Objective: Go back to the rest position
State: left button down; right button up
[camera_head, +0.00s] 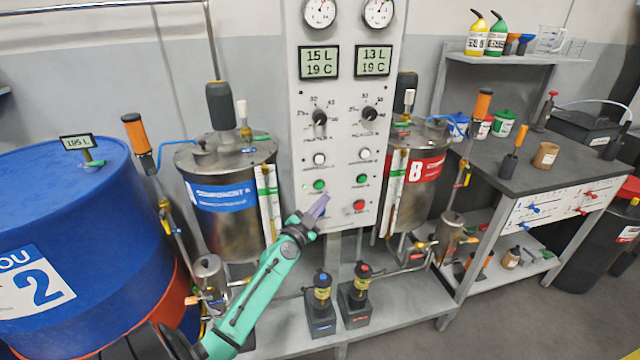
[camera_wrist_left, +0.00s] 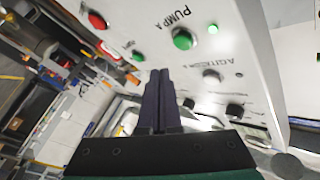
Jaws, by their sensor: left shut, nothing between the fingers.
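My left gripper (camera_head: 319,206) is at the end of my green arm, in front of the lower part of the white control panel (camera_head: 344,130). Its purple fingers are shut with nothing between them. In the left wrist view the closed fingers (camera_wrist_left: 158,100) point toward the panel, below the green pump A button (camera_wrist_left: 183,39). In the head view the panel also has green buttons (camera_head: 319,184), a red button (camera_head: 359,205), two knobs, two displays and two gauges. Whether the fingertips touch the panel I cannot tell. My right gripper is not in view.
A blue drum (camera_head: 75,215) stands at the left. Metal tanks for component A (camera_head: 228,225) and B (camera_head: 420,205) flank the panel. Two small pumps (camera_head: 322,300) stand on the low shelf. A dark-topped workbench (camera_head: 530,170) with tools is at the right. Floor is free at the lower right.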

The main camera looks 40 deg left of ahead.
pick_arm(q)
jog(key=shift+s+d, duration=0.6)
jog(key=shift+d, duration=0.3)
jog(key=s+d+f+n+g+h, duration=0.1)
jog(key=s+d+f+g, duration=0.3)
jog(key=f, duration=0.8)
jog(key=s+d+f+g+h, duration=0.1)
jog(key=s+f+g, duration=0.2)
jog(key=s+f, duration=0.65)
jog(key=s+d+f+n+g+h, duration=0.1)
jog(key=s+d+f+g, duration=0.2)
jog(key=f, duration=1.2)
jog(key=s+d+f+g, duration=0.2)
jog(key=s+f, duration=0.2)
jog(key=s, duration=0.5)
jog(key=s+d+f+g, duration=0.3)
jog(key=s+f, duration=0.2)
jog(key=s, duration=0.4)
jog(key=s+d+f+n+g, duration=0.1)
jog(key=s+d+f+g, duration=0.2)
jog(key=s, duration=0.6)
jog(key=shift+s+d+f, duration=0.15)
jog(key=shift+s+f, duration=0.1)
jog(key=shift+f, duration=0.7)
